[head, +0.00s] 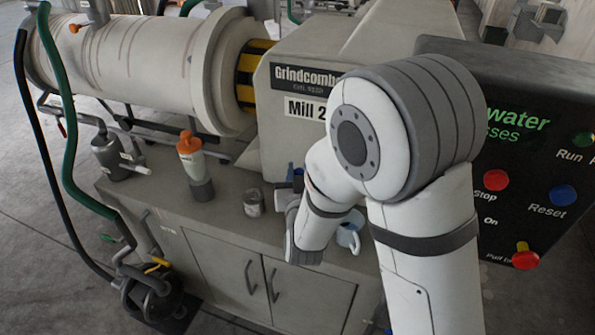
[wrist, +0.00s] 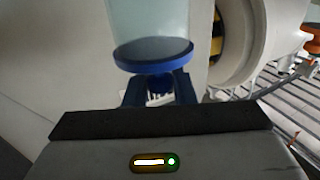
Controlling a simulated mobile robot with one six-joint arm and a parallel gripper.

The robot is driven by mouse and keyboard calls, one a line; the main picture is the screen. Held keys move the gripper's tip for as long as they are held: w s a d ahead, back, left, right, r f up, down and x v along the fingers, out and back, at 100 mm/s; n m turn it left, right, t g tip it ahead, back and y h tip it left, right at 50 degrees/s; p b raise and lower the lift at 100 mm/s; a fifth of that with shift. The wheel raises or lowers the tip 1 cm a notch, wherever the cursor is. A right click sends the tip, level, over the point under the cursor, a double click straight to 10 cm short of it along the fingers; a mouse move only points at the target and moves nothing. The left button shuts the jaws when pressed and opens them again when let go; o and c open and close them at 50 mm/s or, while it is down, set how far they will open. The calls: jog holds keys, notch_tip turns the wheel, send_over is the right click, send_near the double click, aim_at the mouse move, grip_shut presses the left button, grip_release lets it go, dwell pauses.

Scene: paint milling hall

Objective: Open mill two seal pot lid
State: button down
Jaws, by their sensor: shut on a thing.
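In the wrist view a pale, translucent cylindrical pot (wrist: 148,18) ends in a round blue lid (wrist: 153,54). My gripper (wrist: 160,92) is shut on the blue knob under the lid's near face, between its two dark fingers. The lid appears to lie against the pot's end; I cannot tell whether there is a gap. In the head view the sign "Mill 2" (head: 305,106) marks the mill body behind my arm. There my gripper (head: 290,177) is partly hidden by my own arm, and the pot is not clearly seen.
An orange-topped bottle (head: 190,150), a small jar (head: 253,202), a mug (head: 348,238) and a metal pot (head: 112,158) stand on the bench (head: 150,192). A black control panel (head: 520,200) is at right. Hoses (head: 62,125) hang at left.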

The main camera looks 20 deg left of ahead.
jog(key=shift+w+r+m+g+h+p, duration=0.45)
jog(key=shift+r+g+p, duration=0.3)
jog(key=shift+g+p, duration=0.55)
jog(key=shift+w+r+m+g+p, duration=0.3)
jog(key=shift+w+g+p, duration=0.25)
jog(key=shift+g+p, duration=0.5)
jog(key=shift+w+d+f+m+g+p, duration=0.1)
jog(key=shift+w+m+g+p, duration=0.15)
jog(key=shift+g+p, duration=0.2)
